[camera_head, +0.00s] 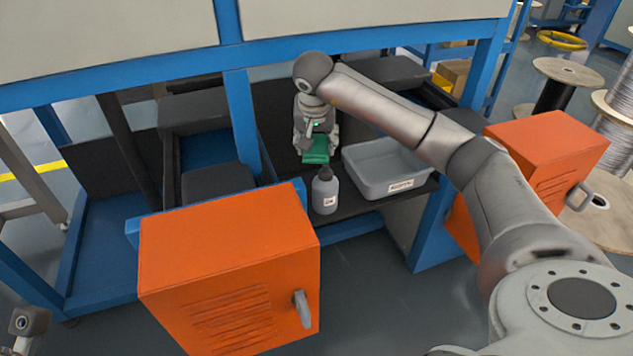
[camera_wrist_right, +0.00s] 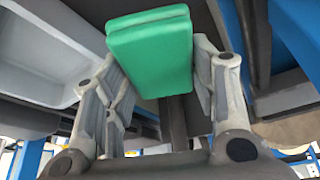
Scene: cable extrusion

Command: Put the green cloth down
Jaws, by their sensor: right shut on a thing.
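The green cloth (camera_head: 316,150) is a folded pad between the fingers of my right gripper (camera_head: 317,130), which is shut on it. In the right wrist view the cloth (camera_wrist_right: 152,50) fills the space between the two fingers of the gripper (camera_wrist_right: 155,95). In the head view the cloth is over or on the dark shelf, behind the grey bottle and left of the grey bin. I cannot tell whether it touches the shelf.
A grey bottle (camera_head: 325,191) with a dark cap stands near the shelf's front edge. A grey bin (camera_head: 385,168) is to its right. Open orange doors (camera_head: 230,265) flank the shelf (camera_head: 350,207). A blue post (camera_head: 241,120) stands left of my gripper.

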